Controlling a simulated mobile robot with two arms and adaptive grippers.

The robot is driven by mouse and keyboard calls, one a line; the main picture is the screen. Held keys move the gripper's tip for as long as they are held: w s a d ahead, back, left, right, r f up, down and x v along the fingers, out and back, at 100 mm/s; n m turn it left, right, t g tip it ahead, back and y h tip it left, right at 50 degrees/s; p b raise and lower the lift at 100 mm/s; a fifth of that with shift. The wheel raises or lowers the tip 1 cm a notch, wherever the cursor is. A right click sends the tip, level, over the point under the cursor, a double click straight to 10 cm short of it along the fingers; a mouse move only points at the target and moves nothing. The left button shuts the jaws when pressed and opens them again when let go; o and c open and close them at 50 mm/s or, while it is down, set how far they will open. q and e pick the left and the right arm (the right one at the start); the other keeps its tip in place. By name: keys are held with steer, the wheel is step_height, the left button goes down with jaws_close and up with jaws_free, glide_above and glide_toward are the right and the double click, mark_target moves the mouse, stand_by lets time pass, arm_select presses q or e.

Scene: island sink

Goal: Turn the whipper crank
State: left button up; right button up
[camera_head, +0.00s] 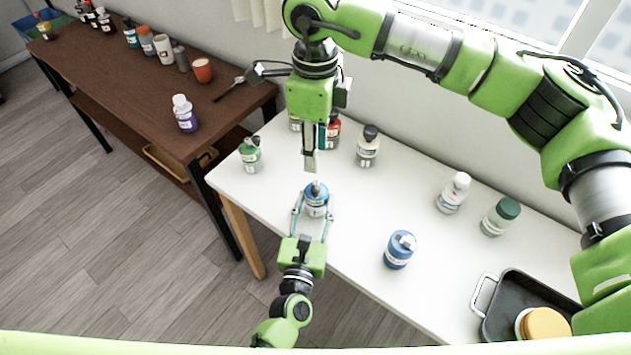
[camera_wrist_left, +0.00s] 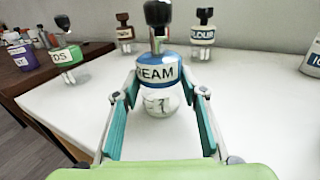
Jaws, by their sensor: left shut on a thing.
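The whipper (camera_head: 316,203) is a small jar with a blue band and a grey top, upright at the table's near left edge. In the left wrist view the whipper (camera_wrist_left: 158,73) shows a label ending in "EAM", a clear lower part and a dark upright crank piece (camera_wrist_left: 158,14) on top. My left gripper (camera_head: 315,210) has its fingers on both sides of the jar and is shut on it. My right gripper (camera_head: 310,167) points down just above the whipper's top, seemingly apart from it. Its fingers are seen edge-on, so their opening is unclear.
The white table (camera_head: 345,240) also holds a green-labelled bottle (camera_head: 251,155), a red-labelled bottle (camera_head: 333,131), a dark-capped bottle (camera_head: 367,147), a blue jar (camera_head: 400,249) and a black pan (camera_head: 503,310). A brown table (camera_head: 130,95) with several bottles stands left.

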mark_target(315, 188)
step_height(315, 188, down, 11)
steer(key=shift+r, duration=0.1)
stand_by(0.3)
jaws_close()
